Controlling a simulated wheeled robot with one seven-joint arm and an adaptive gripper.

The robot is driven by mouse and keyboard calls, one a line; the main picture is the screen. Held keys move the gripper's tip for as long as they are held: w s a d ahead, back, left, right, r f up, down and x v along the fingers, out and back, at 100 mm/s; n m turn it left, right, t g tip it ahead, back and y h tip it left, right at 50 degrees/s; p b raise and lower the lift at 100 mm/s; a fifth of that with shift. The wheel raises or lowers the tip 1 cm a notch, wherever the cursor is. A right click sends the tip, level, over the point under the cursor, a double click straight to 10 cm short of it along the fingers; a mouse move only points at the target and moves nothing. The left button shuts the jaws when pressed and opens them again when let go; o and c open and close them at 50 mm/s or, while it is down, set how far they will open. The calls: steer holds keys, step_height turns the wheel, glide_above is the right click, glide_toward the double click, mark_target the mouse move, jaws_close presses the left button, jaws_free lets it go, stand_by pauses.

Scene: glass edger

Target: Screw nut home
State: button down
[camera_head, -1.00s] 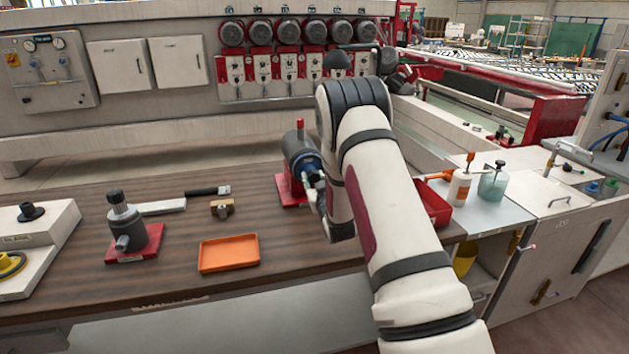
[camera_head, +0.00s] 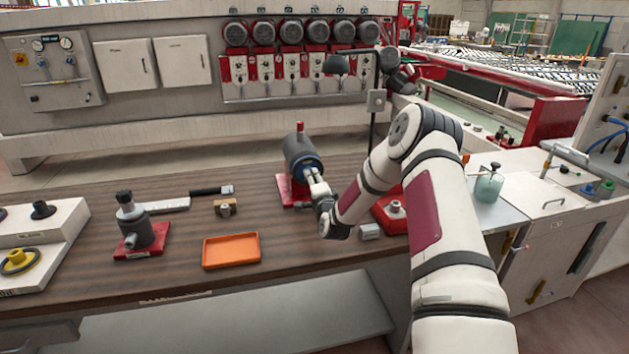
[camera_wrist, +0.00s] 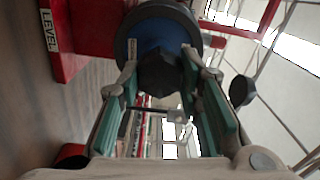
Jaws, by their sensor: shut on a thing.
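The dark nut (camera_wrist: 160,72) sits at the front of a blue-faced cylindrical unit on a red base. In the wrist view the two fingers of my gripper (camera_wrist: 161,80) lie on either side of the nut, shut on it. In the head view the cylindrical unit (camera_head: 303,155) stands on the wooden bench, and my gripper (camera_head: 316,184) reaches its blue face from the right. The nut is hidden by the fingers there. How far the nut is threaded on cannot be seen.
An orange tray (camera_head: 231,251), a small block with a metal part (camera_head: 225,207) and a grey fixture on a red base (camera_head: 137,228) stand left on the bench. A red bin (camera_head: 387,220) and a small grey block (camera_head: 370,232) are close right of my gripper.

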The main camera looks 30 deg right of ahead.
steer(key=m, duration=0.8)
steer(key=shift+m+p, duration=0.4)
steer(key=c, duration=1.2)
jaws_free()
steer(key=shift+c, duration=0.2)
steer(key=n+p, duration=0.2)
steer(key=n, duration=2.7)
steer(key=shift+n, duration=0.4)
